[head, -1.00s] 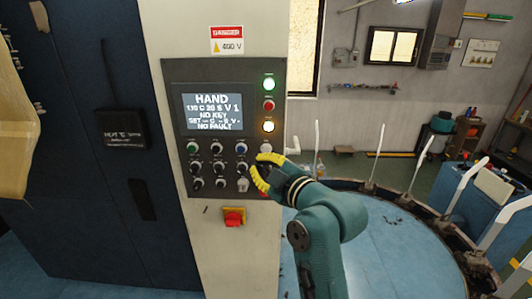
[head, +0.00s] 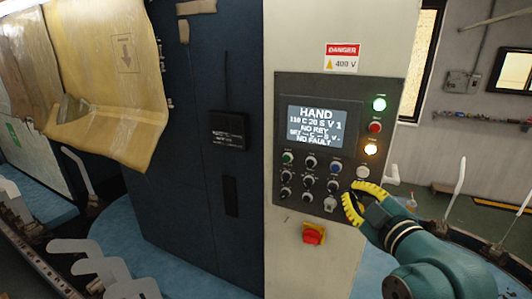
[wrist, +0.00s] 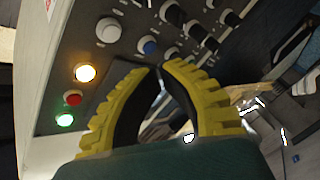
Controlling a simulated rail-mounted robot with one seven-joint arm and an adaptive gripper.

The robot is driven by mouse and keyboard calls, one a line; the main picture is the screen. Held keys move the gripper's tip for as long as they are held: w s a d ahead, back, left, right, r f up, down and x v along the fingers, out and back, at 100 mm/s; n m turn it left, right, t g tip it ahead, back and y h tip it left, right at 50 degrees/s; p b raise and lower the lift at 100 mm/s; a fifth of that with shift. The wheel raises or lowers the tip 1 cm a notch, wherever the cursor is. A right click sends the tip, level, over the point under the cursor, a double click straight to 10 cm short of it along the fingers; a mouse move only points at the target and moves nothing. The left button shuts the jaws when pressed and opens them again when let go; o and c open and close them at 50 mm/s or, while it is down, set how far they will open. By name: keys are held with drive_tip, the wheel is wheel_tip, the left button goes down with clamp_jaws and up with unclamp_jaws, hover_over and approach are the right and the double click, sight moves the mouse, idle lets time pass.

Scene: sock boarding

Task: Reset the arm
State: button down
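My gripper (head: 349,191) is in front of the lower right part of the control panel (head: 282,90) in the head view, near a silver key-type switch (head: 329,204). In the wrist view its two yellow ribbed fingers (wrist: 160,68) come together at the tips, with a gap between them lower down. Nothing shows between the tips. The tips point toward the panel's knobs; I cannot tell whether they touch it. My green arm comes in from the lower right, bent at the wrist.
The panel screen (head: 315,123) reads HAND, NO KEY and NO FAULT. Green (head: 379,104) and amber (head: 370,149) lamps are lit. A dark cabinet (head: 180,210) stands left, and white sock boards (head: 95,262) stand at the lower left.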

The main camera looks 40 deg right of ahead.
drive_tip(key=w+a+r+n+t+y+p, duration=0.1)
drive_tip(key=w+a+r+n+y+p, duration=0.2)
drive_tip(key=w+a, duration=0.65)
drive_tip(key=w+a+r+n+t+y+p, duration=0.1)
drive_tip(key=w+a+r+y+p, duration=0.15)
drive_tip(key=a, duration=0.75)
drive_tip(key=w+a+r+n+t+y+p, duration=0.1)
drive_tip(key=a+r+y+p, duration=0.2)
drive_tip(key=a, duration=0.7)
drive_tip(key=s+a+r+m+t+y+p, duration=0.1)
drive_tip(key=s+a+r+t+p, duration=0.25)
drive_tip(key=a, duration=0.55)
drive_tip(key=s+r+m+h, duration=0.1)
drive_tip(key=s+r+m, duration=0.6)
drive_tip(key=s+m, duration=0.1)
drive_tip(key=shift+t+h, duration=0.35)
drive_tip(key=shift+t, duration=0.1)
idle(1.2)
